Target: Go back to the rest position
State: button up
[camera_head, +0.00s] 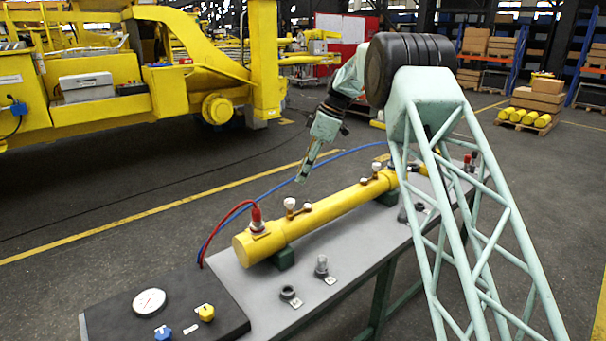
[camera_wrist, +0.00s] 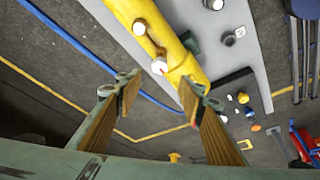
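My gripper (camera_head: 306,168) is in the air above and behind the yellow cylinder (camera_head: 320,213), pointing down, in the head view. In the wrist view my gripper (camera_wrist: 157,90) has its two fingers wide apart with nothing held between them. The yellow cylinder (camera_wrist: 175,45) shows beyond the fingers, its near end partly behind the right finger. White-capped fittings (camera_head: 290,204) stand on the cylinder. A red fitting (camera_head: 257,222) with a red hose is at its left end.
The cylinder lies on green supports on a grey workbench (camera_head: 345,270). A dark panel (camera_head: 105,305) with a gauge (camera_head: 149,302) is at the bench's left end. A blue hose (camera_head: 335,154) runs behind the cylinder. A yellow machine (camera_head: 190,60) stands at the back left; open floor lies between.

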jog(key=shift+r, duration=0.1)
